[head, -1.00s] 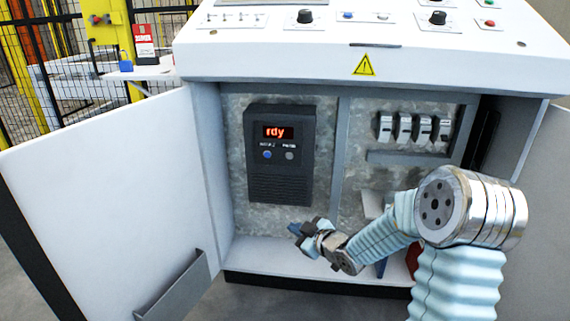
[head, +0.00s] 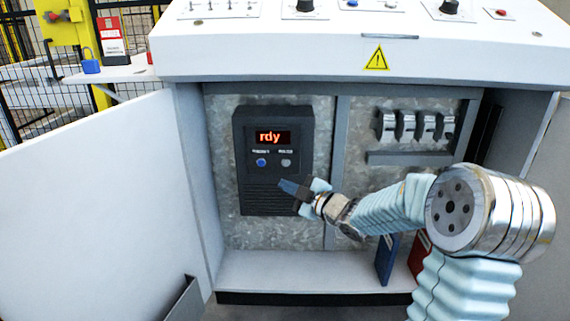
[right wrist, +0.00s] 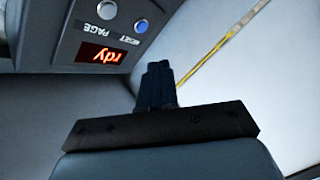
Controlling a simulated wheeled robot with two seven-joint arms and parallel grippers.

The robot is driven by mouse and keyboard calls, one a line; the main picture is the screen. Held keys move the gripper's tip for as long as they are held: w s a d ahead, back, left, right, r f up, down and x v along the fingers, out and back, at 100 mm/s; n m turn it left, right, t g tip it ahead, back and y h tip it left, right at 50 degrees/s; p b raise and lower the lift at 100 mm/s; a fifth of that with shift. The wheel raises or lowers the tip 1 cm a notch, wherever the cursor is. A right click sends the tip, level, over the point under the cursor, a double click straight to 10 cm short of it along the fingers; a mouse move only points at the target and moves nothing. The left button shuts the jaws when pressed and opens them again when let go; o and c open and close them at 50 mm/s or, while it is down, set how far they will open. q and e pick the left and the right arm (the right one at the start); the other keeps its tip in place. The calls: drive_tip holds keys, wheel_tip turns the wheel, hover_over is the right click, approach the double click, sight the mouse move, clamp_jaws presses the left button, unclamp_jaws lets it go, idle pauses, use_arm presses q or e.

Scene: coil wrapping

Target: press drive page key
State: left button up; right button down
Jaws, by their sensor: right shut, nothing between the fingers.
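The dark drive unit (head: 260,196) is mounted on the cabinet's left back panel, its red display (head: 272,137) reading "rdy". Below the display are a blue key (head: 261,162) and a grey key (head: 286,162). In the right wrist view the drive face is upside down, with a PAGE label by the grey key (right wrist: 107,9) and the blue key (right wrist: 141,25) beside it. My right gripper (head: 283,185) is shut and empty, its tips just below the grey key in the picture. Its closed fingers show in the right wrist view (right wrist: 157,76). Any gap to the drive is unclear. My left gripper is out of view.
Open cabinet doors stand on both sides, the left one (head: 90,190) wide. Breakers (head: 415,127) sit on the right back panel. A blue binder (head: 386,260) and a red one (head: 419,255) stand on the cabinet floor. The white console (head: 250,55) overhangs the opening.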

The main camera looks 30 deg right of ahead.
sight(286, 163)
drive_tip(key=shift+w+d+p, duration=0.4)
drive_tip(key=shift+w+d, duration=0.35)
drive_tip(key=shift+w, duration=0.45)
drive_tip(key=shift+w+d+p, duration=0.35)
drive_tip(key=shift+w+d, duration=0.35)
drive_tip(key=shift+w, duration=0.5)
drive_tip(key=shift+w+d+p, duration=0.4)
drive_tip(key=shift+w+d, duration=0.35)
drive_tip(key=shift+w, duration=0.45)
drive_tip(key=shift+w+d, duration=0.1)
drive_tip(key=shift+w+d, duration=0.15)
drive_tip(key=shift+w, duration=0.1)
drive_tip(key=shift+w+d, duration=0.2)
drive_tip(key=shift+w, duration=0.1)
drive_tip(key=shift+s, duration=0.1)
drive_tip(key=shift+s+a+b, duration=0.4)
drive_tip(key=shift+s+a, duration=0.05)
drive_tip(key=shift+s, duration=0.15)
